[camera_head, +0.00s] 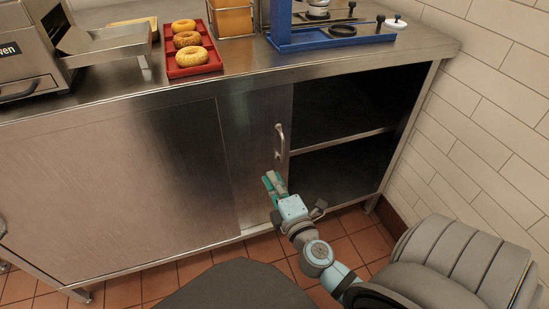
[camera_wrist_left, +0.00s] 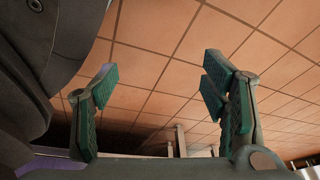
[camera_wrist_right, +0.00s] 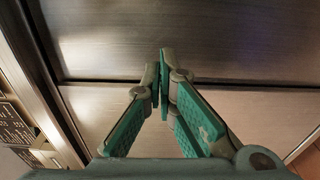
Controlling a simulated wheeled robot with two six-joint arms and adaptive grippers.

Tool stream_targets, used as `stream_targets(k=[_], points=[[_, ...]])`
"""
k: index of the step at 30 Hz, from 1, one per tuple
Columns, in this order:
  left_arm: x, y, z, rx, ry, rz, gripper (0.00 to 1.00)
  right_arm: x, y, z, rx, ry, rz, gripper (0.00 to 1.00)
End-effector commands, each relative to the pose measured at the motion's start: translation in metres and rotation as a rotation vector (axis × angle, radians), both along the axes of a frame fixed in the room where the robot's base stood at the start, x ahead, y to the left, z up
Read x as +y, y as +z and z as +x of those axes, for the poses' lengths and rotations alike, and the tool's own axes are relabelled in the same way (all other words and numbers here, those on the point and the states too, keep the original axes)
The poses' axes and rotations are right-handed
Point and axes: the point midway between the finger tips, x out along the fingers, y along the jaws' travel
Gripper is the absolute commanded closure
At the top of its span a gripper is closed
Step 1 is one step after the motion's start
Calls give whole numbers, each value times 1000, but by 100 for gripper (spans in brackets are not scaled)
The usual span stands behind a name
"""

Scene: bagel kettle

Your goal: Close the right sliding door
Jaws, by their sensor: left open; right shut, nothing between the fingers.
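The right sliding door (camera_head: 252,163) is a brushed metal panel on the cabinet front, partly behind the left door (camera_head: 120,180). The right part of the cabinet stands open, and its dark inside and shelf (camera_head: 343,141) show. A vertical bar handle (camera_head: 279,142) is near the right door's right edge. My right gripper (camera_head: 272,182) is shut and empty, just below the handle in front of the door; I cannot tell if it touches. The right wrist view shows its fingertips (camera_wrist_right: 164,72) together before metal panels. My left gripper (camera_wrist_left: 160,85) is open and empty above floor tiles.
The steel countertop (camera_head: 240,70) holds a red tray (camera_head: 172,66) of bagels, a toaster-like machine (camera_head: 25,55) and a blue stand (camera_head: 325,41). A tiled wall (camera_head: 480,120) bounds the cabinet on the right. The red tile floor (camera_head: 190,270) shows in front.

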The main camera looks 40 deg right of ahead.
Motion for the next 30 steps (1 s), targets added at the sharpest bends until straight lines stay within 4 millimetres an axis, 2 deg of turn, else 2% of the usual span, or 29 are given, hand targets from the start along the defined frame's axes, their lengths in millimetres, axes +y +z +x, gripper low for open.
stream_targets(k=[5,14,21,30], points=[[2,6,-4,8,-4,5,33,-8,5,27,0,-1,2,100],[2,4,-4,9,-5,6,33,-26,3,90,1,-1,4,100],[-1,2,2,-4,1,-1,33,-54,2,71,4,0,3,100],[-2,5,7,-13,3,-5,33,-59,3,67,4,1,6,100]])
